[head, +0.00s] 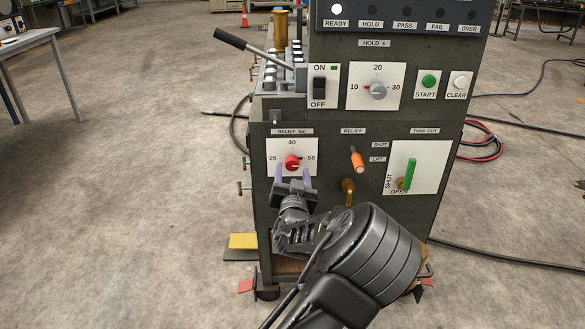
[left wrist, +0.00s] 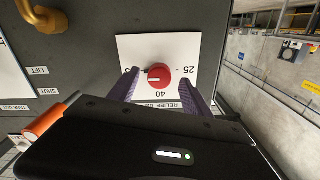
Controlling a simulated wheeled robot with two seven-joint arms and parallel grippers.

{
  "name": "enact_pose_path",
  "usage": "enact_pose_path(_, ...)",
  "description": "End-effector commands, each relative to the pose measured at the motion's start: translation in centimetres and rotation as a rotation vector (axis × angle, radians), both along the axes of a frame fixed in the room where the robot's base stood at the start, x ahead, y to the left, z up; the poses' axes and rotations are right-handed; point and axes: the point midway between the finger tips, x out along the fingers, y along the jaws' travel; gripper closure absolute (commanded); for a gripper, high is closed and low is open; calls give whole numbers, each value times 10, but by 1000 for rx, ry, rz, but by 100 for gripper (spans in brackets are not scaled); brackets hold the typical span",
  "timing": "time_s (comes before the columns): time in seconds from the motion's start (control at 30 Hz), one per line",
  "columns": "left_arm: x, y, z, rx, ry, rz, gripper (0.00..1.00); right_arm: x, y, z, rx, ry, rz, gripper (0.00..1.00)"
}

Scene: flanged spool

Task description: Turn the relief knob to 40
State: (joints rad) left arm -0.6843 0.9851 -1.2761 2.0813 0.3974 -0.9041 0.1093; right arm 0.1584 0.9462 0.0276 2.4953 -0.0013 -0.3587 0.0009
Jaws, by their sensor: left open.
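The red relief knob (head: 292,162) sits on a white plate (head: 272,147) marked 25, 40 and 55, low on the panel's left side. Its pointer appears to be toward the 55 side. The knob also shows in the left wrist view (left wrist: 158,76), where the scale is upside down and the 55 is mostly hidden by a finger. My left gripper (head: 292,174) is open, with its purple fingers on either side of the knob. In the left wrist view, gaps show between the fingers (left wrist: 160,82) and the knob. My right gripper is not in view.
Right of the knob are an orange-handled relief lever (head: 357,160), a brass hook-like fitting (head: 347,188) and a green tank-out handle (head: 411,174). Above are an ON/OFF switch (head: 319,91) and a grey hold dial (head: 378,91).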

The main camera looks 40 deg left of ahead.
Motion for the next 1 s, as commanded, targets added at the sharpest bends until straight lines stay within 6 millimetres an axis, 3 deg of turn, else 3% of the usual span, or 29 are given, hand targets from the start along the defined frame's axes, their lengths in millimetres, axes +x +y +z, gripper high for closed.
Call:
enact_pose_path(0.27, 29, 22, -1, 1, 1, 0, 43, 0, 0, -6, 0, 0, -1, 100)
enact_pose_path(0.6, 32, 24, 0, 0, 1, 0, 44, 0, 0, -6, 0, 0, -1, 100)
enact_pose_path(1.0, 32, 24, 0, 0, 1, 0, 77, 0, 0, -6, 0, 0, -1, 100)
